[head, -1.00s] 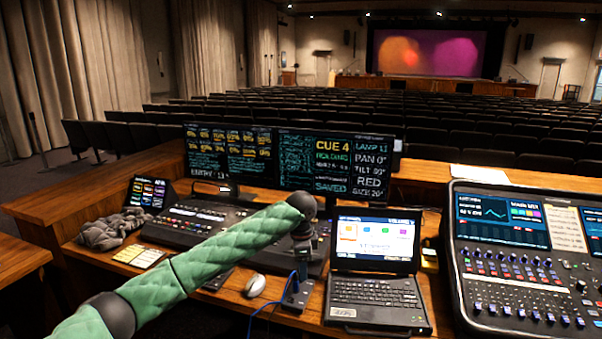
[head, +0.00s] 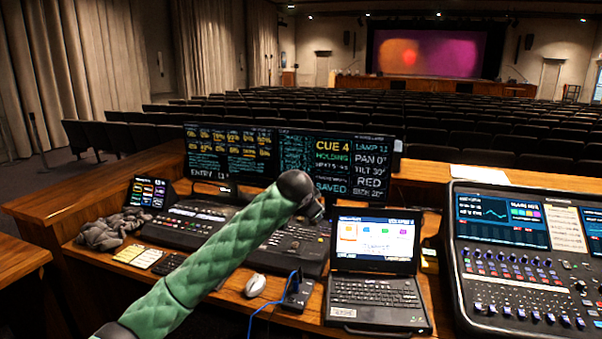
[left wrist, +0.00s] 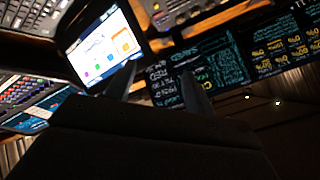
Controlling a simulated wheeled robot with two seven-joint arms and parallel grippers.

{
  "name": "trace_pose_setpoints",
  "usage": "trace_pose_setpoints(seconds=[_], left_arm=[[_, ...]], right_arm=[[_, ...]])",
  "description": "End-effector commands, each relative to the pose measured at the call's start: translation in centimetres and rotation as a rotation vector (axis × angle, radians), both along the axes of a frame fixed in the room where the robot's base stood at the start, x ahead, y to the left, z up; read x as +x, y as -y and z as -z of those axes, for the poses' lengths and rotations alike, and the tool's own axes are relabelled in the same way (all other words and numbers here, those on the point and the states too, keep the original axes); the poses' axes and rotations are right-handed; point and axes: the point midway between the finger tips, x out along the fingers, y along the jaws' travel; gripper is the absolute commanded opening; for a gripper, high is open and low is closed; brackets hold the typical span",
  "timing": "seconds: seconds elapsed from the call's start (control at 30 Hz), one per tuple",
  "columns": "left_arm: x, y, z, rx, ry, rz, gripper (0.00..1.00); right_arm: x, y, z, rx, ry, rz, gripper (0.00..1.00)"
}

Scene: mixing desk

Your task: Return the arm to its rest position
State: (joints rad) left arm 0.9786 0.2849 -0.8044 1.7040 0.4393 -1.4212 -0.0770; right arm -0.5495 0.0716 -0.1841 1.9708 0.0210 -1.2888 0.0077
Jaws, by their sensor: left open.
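My left arm, in a quilted green sleeve, reaches up from the lower left in the head view over the lighting console. Its black wrist end sits in front of the monitors' lower edge, left of the laptop (head: 375,290). The left gripper itself is mostly hidden behind the wrist there. In the left wrist view the left gripper (left wrist: 158,88) shows two dark fingers set apart with nothing between them. Beyond them are the laptop screen (left wrist: 104,42) and the monitors (left wrist: 225,62). My right gripper is not in view.
The lighting console (head: 195,222) lies partly under the arm. Two monitors (head: 235,158) stand behind it. A mouse (head: 255,286), a small box with a blue cable (head: 298,293), a grey cloth (head: 112,229) and a large mixing desk (head: 520,262) share the wooden desk.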

Motion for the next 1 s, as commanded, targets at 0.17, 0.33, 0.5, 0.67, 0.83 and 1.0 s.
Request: trace_pose_setpoints(seconds=[0.17, 0.33, 0.5, 0.67, 0.83, 1.0], left_arm=[[-1.0, -1.0, 2.0, -0.099, 0.036, -0.057, 0.54], [-2.2, -2.7, 5.3, -0.179, 0.047, -0.122, 0.54], [-3.8, -4.8, 9.4, -0.234, 0.036, -0.187, 0.54], [-5.7, -6.9, 13.9, -0.270, 0.011, -0.246, 0.54], [-8.3, -9.3, 19.2, -0.290, -0.030, -0.310, 0.54], [-11.6, -11.6, 24.8, -0.302, -0.088, -0.374, 0.54]], right_arm=[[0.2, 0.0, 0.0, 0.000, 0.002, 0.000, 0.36], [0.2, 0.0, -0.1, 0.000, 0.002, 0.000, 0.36], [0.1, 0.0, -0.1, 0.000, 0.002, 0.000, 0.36], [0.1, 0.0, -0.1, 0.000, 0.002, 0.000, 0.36], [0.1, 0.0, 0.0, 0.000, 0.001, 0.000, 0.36], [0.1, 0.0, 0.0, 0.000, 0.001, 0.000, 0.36]])
